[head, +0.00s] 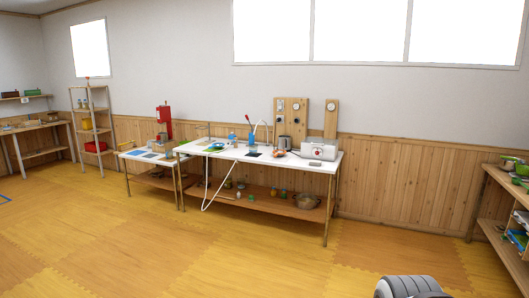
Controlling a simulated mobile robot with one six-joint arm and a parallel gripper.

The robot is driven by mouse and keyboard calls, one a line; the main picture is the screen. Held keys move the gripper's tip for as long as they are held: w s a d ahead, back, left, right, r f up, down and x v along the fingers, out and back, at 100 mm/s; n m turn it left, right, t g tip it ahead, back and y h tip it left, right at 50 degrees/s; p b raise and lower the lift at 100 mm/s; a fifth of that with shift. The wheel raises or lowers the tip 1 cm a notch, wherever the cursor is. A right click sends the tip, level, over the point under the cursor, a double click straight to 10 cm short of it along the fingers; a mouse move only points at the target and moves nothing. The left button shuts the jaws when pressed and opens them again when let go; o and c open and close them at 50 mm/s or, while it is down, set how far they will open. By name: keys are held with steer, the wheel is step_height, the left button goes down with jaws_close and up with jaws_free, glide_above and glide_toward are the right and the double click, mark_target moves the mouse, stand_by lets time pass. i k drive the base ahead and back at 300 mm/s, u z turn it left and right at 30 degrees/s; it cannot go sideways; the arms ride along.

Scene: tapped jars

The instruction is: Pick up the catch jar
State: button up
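I cannot make out which thing is the catch jar; everything on the tables is small and far off. Small jar-like items (284,194) stand on the wooden lower shelf of the white table (300,164), too small to tell apart. A blue upright item (252,138) stands on the tabletop near a curved white pipe. A rounded grey part of my own arm shows at the bottom right edge. My gripper is not in view.
A red tall device (164,116) stands on a lower table left of the white table. A white box (319,150) is at the white table's right end. Shelves (497,206) stand at far right. The wooden-patterned floor (130,245) in front is clear.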

mark_target(253, 147)
steer(key=u, duration=0.3)
steer(key=i, duration=1.65)
steer(key=u, duration=0.55)
steer(key=i, duration=4.1)
steer(key=z, duration=0.7)
steer(key=i, duration=1.1)
steer(key=z, duration=0.1)
steer(key=k, duration=0.9)
steer(key=z, duration=0.2)
steer(key=i, duration=0.6)
